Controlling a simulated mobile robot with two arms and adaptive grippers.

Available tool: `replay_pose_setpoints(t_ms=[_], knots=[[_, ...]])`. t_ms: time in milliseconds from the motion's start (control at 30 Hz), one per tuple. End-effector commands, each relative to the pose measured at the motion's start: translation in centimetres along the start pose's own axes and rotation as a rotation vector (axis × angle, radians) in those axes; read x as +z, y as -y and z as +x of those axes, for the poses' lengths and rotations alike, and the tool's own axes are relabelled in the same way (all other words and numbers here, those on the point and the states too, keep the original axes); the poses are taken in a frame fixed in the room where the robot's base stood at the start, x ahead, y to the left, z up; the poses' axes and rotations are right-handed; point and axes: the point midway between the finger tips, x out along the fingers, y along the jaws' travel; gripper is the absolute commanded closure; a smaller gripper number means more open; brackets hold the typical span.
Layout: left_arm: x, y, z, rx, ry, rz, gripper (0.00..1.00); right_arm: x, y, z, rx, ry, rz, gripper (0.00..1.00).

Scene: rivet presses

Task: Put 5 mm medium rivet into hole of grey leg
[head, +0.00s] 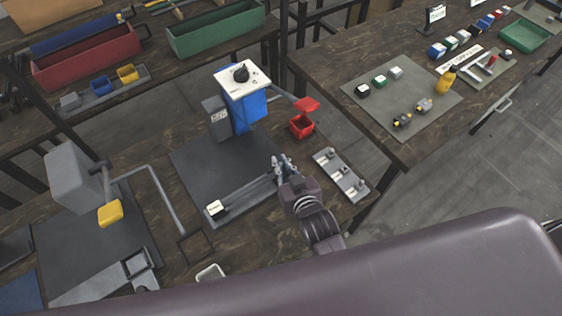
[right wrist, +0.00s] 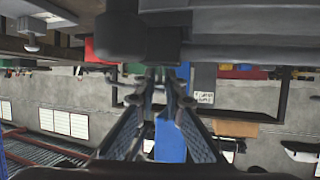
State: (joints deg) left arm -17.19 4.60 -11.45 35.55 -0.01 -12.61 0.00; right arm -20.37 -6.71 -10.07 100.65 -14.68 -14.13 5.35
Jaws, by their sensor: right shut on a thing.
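My right gripper (head: 283,166) is over the front right part of the dark mat, at the right end of a long grey bar that looks like the grey leg (head: 245,193). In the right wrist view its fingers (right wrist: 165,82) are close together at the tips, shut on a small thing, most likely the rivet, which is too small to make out. The hole of the leg cannot be made out, nor whether gripper and leg touch. The leg has a white block (head: 215,208) at its left end. My left gripper is not in view.
A blue press (head: 248,112) with a white top stands behind the dark mat (head: 205,165). Another grey press (head: 76,178) with a yellow part (head: 110,214) stands at left.

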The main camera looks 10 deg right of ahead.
Motion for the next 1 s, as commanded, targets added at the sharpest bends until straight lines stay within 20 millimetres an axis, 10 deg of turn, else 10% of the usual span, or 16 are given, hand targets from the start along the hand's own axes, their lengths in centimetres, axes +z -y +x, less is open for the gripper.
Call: replay_pose_setpoints(t_ms=[233, 433, 1000], knots=[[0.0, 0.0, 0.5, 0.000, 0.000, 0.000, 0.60, 0.7, 0.0, 0.3, 0.000, 0.001, 0.000, 1.00], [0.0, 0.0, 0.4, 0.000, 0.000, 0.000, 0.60, 0.9, 0.0, 0.2, 0.001, 0.006, 0.000, 0.71], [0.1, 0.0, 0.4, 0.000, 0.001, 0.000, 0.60, 1.3, 0.0, -2.8, 0.001, 0.015, 0.000, 0.70]])
